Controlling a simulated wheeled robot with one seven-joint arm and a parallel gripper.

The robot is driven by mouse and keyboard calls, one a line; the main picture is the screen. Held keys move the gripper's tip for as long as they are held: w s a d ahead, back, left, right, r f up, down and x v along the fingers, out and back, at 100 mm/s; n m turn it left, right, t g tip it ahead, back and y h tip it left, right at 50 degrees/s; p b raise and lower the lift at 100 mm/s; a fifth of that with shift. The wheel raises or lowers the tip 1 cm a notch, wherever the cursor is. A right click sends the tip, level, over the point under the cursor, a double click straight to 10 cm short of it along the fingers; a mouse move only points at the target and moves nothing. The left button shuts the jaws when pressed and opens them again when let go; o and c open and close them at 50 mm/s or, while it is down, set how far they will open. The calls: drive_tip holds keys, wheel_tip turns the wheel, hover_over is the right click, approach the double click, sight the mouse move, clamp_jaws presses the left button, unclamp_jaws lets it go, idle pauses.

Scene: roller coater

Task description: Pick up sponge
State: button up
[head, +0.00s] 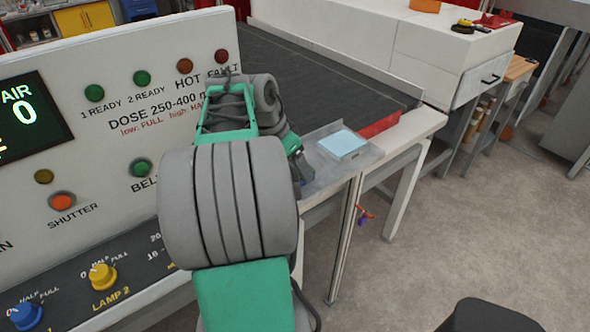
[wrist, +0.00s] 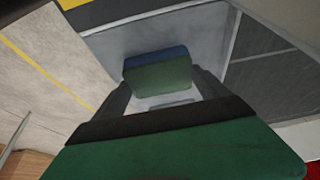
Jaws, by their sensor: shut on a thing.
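In the wrist view my gripper (wrist: 160,84) is shut on a small block, the sponge (wrist: 157,70), with a green near face and a dark blue strip along its far edge. One finger is on each side of it. Grey surface shows beyond and beneath it; I cannot tell whether it touches that surface. In the head view my arm hides the fingers and the held sponge.
A pale blue flat block (head: 343,144) lies on a grey metal ledge (head: 322,164) right of my arm. A control panel (head: 110,60) with buttons and knobs stands close on the left. A dark conveyor belt (head: 310,75) runs behind. Open floor lies to the right.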

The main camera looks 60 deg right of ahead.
sight(293, 166)
drive_tip(key=shift+r, duration=0.35)
wheel_tip(293, 166, up, 2)
drive_tip(key=shift+r, duration=0.15)
drive_tip(key=s+a+r+p, duration=0.1)
drive_tip(key=s+a+r, duration=0.2)
drive_tip(key=a+r, duration=0.7)
drive_tip(key=a, duration=0.3)
drive_tip(key=shift+s+a+p, duration=0.3)
drive_tip(key=shift+s, duration=0.05)
